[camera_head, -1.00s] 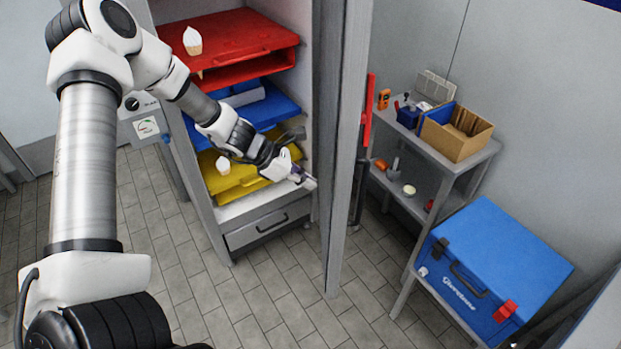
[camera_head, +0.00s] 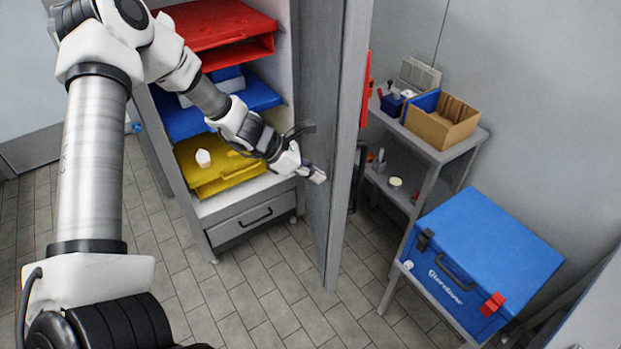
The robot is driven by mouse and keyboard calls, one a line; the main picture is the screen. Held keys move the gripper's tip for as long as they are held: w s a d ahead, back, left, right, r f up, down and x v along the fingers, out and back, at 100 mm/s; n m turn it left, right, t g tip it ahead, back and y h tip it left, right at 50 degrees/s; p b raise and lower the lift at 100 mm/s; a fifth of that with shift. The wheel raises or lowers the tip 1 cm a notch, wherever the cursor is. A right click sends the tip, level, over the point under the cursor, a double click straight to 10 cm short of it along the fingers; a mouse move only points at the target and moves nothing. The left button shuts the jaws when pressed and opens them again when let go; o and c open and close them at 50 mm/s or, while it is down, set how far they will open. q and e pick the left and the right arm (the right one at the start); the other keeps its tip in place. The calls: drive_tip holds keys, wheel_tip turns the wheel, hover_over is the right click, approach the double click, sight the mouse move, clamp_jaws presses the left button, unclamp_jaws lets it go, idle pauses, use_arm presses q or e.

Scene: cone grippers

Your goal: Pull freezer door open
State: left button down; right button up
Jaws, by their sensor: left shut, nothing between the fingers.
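The freezer door (camera_head: 343,150) stands swung open, seen nearly edge-on. The freezer cabinet (camera_head: 203,208) behind it is open to view, with red (camera_head: 215,25), blue (camera_head: 190,122) and yellow (camera_head: 225,170) trays inside. My left gripper (camera_head: 318,175) is shut and empty, with its fingertips at the inner face of the door; I cannot tell whether they touch it. The door's outer face and most of the red handle (camera_head: 367,90) are hidden behind the door edge. My right gripper is not in view.
A grey shelf cart (camera_head: 440,150) with a cardboard box (camera_head: 442,122) stands right of the door. A blue cooler box (camera_head: 490,255) sits on its low shelf. A grey drawer (camera_head: 252,218) is under the trays. The tiled floor (camera_head: 265,300) in front is clear.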

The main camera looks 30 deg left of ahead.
sight(332, 173)
use_arm(q)
drive_tip(key=shift+n+t, duration=0.3)
drive_tip(key=shift+n, duration=0.2)
drive_tip(key=w+d+b, duration=0.1)
drive_tip(key=b, duration=0.1)
drive_tip(key=w+d+f+b, duration=0.1)
drive_tip(key=d+b, duration=0.1)
drive_tip(key=w+d+b, duration=0.1)
drive_tip(key=w+b, duration=0.1)
drive_tip(key=shift+d+f, duration=0.2)
drive_tip(key=shift+f, duration=0.1)
drive_tip(key=w+d+r+n+t+y+b, duration=0.1)
drive_tip(key=w+d+n+y+b, duration=0.1)
drive_tip(key=w+d, duration=0.8)
drive_tip(key=shift+w+d+r+n+t+y+b, duration=0.2)
drive_tip(key=shift+w+d+n+t+y+b, duration=0.15)
drive_tip(key=shift+w+n, duration=0.7)
drive_tip(key=shift+w+m, duration=0.2)
drive_tip(key=shift+m, duration=0.05)
